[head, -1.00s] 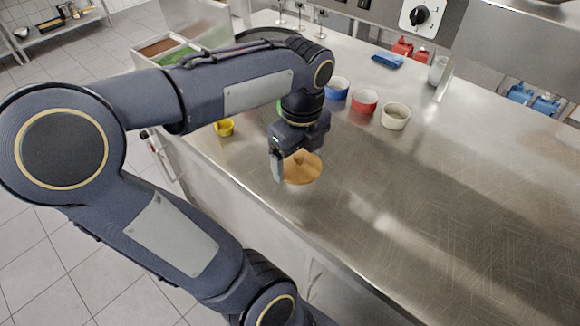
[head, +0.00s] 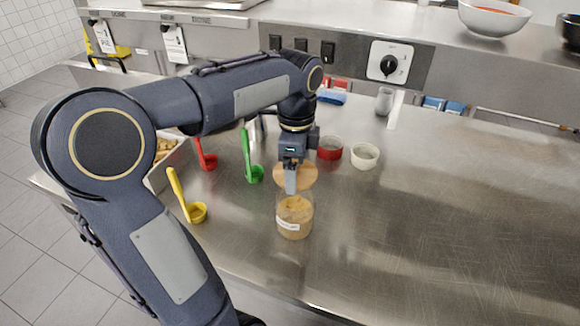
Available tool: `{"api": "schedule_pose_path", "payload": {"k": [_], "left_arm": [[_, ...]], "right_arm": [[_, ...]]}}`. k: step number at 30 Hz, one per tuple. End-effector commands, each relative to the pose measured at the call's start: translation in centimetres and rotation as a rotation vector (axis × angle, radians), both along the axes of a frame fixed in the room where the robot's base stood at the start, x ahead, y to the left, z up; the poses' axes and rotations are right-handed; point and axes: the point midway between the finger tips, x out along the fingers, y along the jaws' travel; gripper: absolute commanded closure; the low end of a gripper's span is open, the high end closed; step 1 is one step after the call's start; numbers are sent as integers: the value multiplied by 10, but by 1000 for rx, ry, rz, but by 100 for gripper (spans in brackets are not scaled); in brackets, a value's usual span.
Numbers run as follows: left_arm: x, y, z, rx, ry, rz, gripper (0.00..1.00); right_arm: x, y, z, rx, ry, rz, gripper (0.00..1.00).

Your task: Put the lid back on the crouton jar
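The crouton jar (head: 295,222) is a clear jar with a pale label and tan contents, upright on the steel counter. The round wooden lid (head: 308,178) is at my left gripper (head: 291,182), which points down with its fingers in front of the lid. The gripper looks shut on the lid's knob, though the fingers hide the knob. The lid appears above and slightly behind the jar's mouth, and the gap between them is hard to judge. My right gripper is not in view.
Yellow (head: 197,212), green (head: 254,173) and red (head: 208,161) scoops stand left of the jar, by a bin of bread pieces (head: 164,148). A red cup (head: 330,148) and a cream cup (head: 364,156) stand behind. The counter to the right is clear.

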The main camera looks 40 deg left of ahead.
Motion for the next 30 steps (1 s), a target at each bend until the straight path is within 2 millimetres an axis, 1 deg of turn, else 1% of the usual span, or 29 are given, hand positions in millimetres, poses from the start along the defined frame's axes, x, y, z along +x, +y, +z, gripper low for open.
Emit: {"api": "schedule_pose_path", "payload": {"k": [15, 21, 30], "left_arm": [[0, 0, -46, 0, -1, -2, 42], [-1, 0, -59, 1, 0, -2, 42], [0, 0, -62, 1, 0, -3, 42]], "right_arm": [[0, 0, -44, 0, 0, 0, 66], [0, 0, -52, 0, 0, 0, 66], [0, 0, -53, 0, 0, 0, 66]]}}
